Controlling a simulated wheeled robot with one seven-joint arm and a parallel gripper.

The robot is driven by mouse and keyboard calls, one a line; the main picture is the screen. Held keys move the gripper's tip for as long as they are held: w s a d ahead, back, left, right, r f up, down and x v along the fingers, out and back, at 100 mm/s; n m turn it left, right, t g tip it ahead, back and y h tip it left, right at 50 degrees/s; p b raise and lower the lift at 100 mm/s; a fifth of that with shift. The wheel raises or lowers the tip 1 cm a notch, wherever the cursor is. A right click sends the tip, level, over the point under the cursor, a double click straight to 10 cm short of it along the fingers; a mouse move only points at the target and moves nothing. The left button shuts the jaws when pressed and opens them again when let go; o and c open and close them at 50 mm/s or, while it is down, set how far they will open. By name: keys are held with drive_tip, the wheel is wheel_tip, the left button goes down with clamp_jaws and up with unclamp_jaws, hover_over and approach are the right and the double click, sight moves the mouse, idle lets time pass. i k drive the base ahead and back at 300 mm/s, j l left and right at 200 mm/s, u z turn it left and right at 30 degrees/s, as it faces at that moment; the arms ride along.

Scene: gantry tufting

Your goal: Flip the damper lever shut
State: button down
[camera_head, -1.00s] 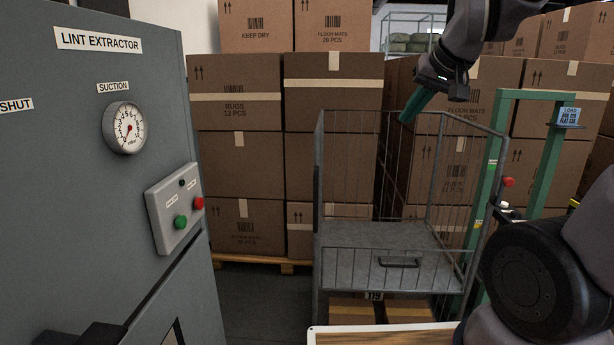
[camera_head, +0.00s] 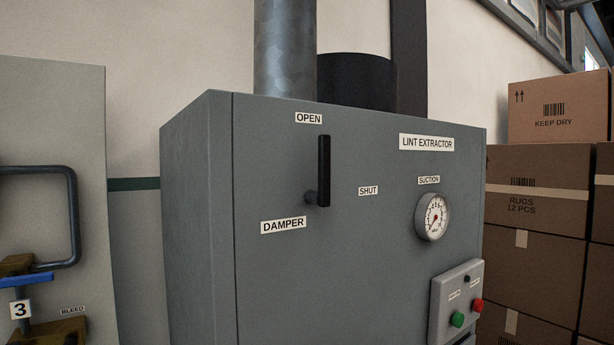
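The damper lever (camera_head: 324,170) is a black bar on the front of the grey lint extractor cabinet (camera_head: 270,290). It stands upright from a round pivot at its lower end and points up toward the OPEN label (camera_head: 309,118). The SHUT label (camera_head: 368,191) is to the right of the pivot. The DAMPER label (camera_head: 284,225) is below and left of it. Nothing touches the lever. My gripper is not in the current view.
A suction gauge (camera_head: 432,217) and a button box (camera_head: 457,305) with green and red buttons are right of the lever. Stacked cartons (camera_head: 540,240) stand at the right. A pale panel (camera_head: 60,120) with a bent pipe handle (camera_head: 72,215) is at the left. A metal duct (camera_head: 284,50) rises above.

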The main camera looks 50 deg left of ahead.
sight(321, 198)
drive_tip(key=u, duration=2.15)
drive_tip(key=k, duration=0.05)
